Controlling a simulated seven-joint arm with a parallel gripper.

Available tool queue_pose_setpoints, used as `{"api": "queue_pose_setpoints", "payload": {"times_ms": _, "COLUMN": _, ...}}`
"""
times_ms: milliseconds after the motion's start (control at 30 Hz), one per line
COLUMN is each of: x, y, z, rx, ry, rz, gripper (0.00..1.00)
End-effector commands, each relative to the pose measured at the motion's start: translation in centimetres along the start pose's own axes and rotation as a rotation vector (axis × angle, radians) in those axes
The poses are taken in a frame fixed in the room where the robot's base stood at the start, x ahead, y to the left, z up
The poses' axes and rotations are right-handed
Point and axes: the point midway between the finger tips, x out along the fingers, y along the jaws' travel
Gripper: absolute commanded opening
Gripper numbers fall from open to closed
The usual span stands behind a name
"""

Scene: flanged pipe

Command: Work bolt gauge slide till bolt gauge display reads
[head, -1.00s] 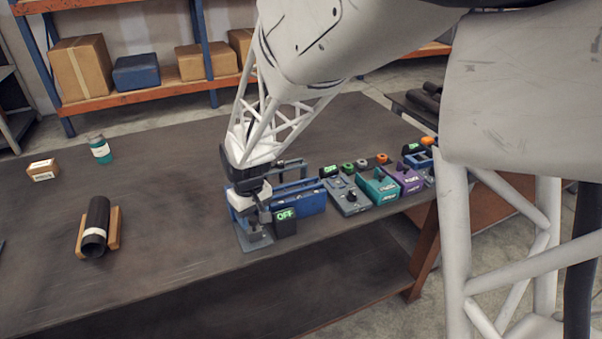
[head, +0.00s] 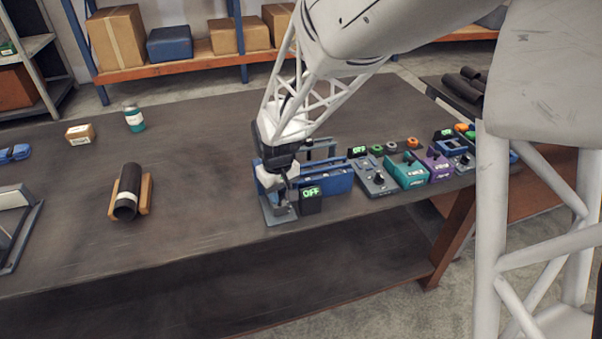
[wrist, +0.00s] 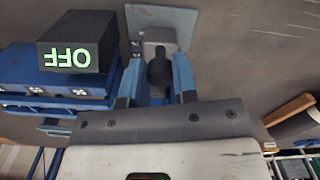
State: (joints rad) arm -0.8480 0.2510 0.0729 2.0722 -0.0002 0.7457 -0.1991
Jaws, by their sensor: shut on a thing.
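The bolt gauge has a grey base plate (head: 268,210) near the front edge of the bench and a black display (head: 311,198) reading OFF in green. In the wrist view the display (wrist: 80,45) shows the same OFF upside down. My gripper (head: 284,196) points down over the gauge. In the wrist view its two blue-grey fingers (wrist: 156,82) are shut on a dark knob (wrist: 158,72), which looks like the gauge slide. The jaws hide part of the slide and its track.
A black pipe (head: 128,192) lies in a wooden cradle to the left. The bench between pipe and gauge is clear.

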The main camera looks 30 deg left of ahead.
Motion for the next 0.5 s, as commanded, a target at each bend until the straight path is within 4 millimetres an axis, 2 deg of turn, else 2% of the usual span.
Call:
{"api": "queue_pose_setpoints", "payload": {"times_ms": 267, "x": 0.0, "y": 0.5, "z": -1.9, "rx": 0.000, "ry": 0.000, "rz": 0.000, "gripper": 0.00}}
{"api": "queue_pose_setpoints", "payload": {"times_ms": 500, "x": 0.0, "y": 0.5, "z": -2.0, "rx": 0.000, "ry": 0.000, "rz": 0.000, "gripper": 0.00}}
